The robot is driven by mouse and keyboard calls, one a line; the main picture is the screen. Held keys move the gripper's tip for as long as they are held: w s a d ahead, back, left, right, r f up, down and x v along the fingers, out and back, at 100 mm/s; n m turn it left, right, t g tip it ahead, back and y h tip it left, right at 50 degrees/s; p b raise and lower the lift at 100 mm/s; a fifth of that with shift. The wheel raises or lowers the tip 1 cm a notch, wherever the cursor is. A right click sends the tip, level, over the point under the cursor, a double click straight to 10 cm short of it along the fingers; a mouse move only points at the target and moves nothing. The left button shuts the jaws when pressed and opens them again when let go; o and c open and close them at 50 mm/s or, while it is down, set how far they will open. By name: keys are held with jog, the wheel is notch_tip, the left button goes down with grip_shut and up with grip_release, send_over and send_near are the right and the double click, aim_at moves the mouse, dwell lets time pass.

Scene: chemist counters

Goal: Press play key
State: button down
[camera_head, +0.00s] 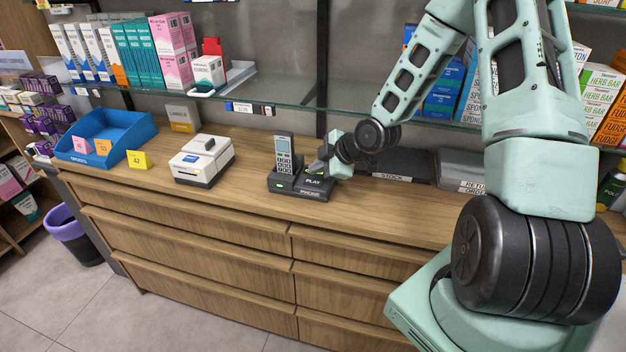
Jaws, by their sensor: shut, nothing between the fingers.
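A black phone base (301,186) stands on the wooden counter, with a grey handset (284,153) upright in its cradle at the left. A small green light glows on the base's front left. The key marked PLAY (313,182) is on the right part of the base's top. My gripper (317,170) is shut and empty, its fingertips just above or at the base, right behind the play key. I cannot tell whether the fingertips touch the key or the base. The gripper comes in from the right and hides the base's back right part.
A white label printer (202,160) stands left of the phone, with a yellow card (138,160) and a blue tray (107,133) farther left. Dark trays marked STOCK (391,177) and RETURN (468,185) stand right. A glass shelf (275,91) runs above.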

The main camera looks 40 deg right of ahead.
aim_at(317, 183)
notch_tip(317, 183, up, 4)
jog(key=p, duration=0.3)
dwell(0.7)
